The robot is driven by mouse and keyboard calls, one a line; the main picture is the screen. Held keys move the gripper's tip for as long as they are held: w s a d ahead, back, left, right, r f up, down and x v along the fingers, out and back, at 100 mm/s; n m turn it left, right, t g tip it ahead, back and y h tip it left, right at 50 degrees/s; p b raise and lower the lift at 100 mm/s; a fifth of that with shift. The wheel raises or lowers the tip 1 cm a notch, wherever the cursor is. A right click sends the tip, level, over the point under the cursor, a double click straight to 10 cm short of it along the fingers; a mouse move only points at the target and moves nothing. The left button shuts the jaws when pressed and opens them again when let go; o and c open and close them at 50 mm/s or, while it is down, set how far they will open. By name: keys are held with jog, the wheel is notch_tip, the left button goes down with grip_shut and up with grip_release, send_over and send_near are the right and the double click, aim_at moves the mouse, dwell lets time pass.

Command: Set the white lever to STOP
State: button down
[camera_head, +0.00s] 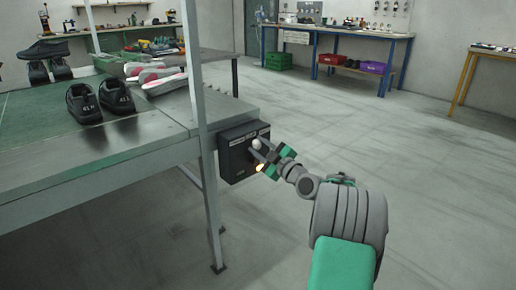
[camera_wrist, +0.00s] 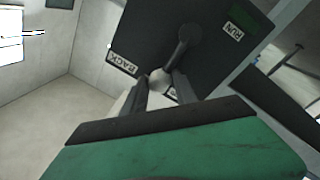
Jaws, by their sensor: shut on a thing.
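The white lever's round knob (camera_head: 256,143) shows at the upper front of a dark control box (camera_head: 234,163) on the end of the bench. In the wrist view, the dark lever arm runs from its pivot to the white knob (camera_wrist: 159,75), lying between the BACK label (camera_wrist: 122,63) and a partly hidden label (camera_wrist: 171,92). The RUN label (camera_wrist: 232,30) is on the other side. The hidden label cannot be read. My gripper (camera_head: 266,150) is shut on the knob, with its fingers (camera_wrist: 160,84) on either side of it.
Open floor (camera_head: 340,125) lies to the right.

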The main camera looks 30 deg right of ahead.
jog(key=c, duration=1.2)
grip_release()
jog(key=shift+s+d+f, duration=0.1)
jog(key=shift+d+f, duration=0.05)
jog(key=shift+d, duration=0.2)
jog(key=shift+o, duration=1)
jog(key=shift+a, duration=0.2)
jog(key=s+p, duration=0.1)
jog(key=s, duration=0.6)
jog(key=shift+s+d+f+p, duration=0.25)
jog(key=shift+s+d+p, duration=0.05)
jog(key=shift+d+p, duration=0.1)
